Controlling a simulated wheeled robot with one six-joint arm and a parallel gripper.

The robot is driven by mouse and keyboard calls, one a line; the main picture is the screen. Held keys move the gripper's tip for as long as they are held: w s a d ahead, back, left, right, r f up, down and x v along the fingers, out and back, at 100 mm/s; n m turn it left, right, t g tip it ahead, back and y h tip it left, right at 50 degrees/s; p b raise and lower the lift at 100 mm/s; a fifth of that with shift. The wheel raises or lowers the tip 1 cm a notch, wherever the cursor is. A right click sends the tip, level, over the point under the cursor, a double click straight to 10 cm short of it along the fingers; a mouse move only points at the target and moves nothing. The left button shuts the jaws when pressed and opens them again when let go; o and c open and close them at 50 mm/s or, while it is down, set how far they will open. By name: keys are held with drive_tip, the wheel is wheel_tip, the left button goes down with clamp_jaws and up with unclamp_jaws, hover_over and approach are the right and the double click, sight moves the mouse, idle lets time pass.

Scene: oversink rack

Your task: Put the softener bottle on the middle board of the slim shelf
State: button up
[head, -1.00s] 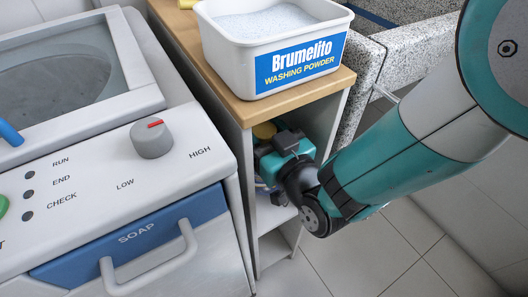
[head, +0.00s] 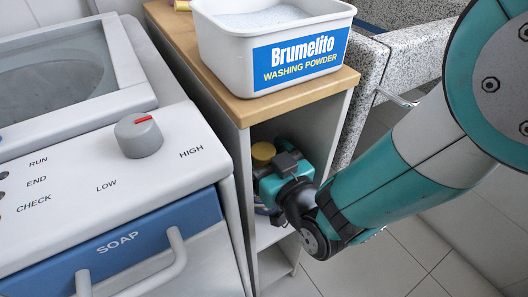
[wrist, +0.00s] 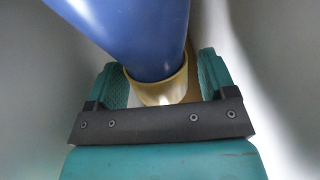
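The softener bottle, blue with a yellow cap (head: 263,152), is upright inside the slim shelf (head: 243,200), under its wooden top. My gripper (head: 275,188) reaches into the shelf's open side at the bottle and hides much of it. In the wrist view the blue bottle (wrist: 135,35) and a yellowish ring on it lie between the two teal fingers of my gripper (wrist: 165,80). A gap shows between the ring and the right finger, so the fingers look open around the bottle. The middle board (head: 268,233) shows below my gripper; contact between bottle and board is hidden.
A white tub of washing powder (head: 295,60) stands on the shelf top. A washing machine (head: 110,185) with a knob and soap drawer stands close on the left. A speckled stone sink (head: 372,75) is on the right. Tiled floor is free at lower right.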

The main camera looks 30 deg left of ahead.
drive_tip(key=shift+r, duration=0.1)
drive_tip(key=b+v, duration=0.3)
drive_tip(key=v, duration=0.9)
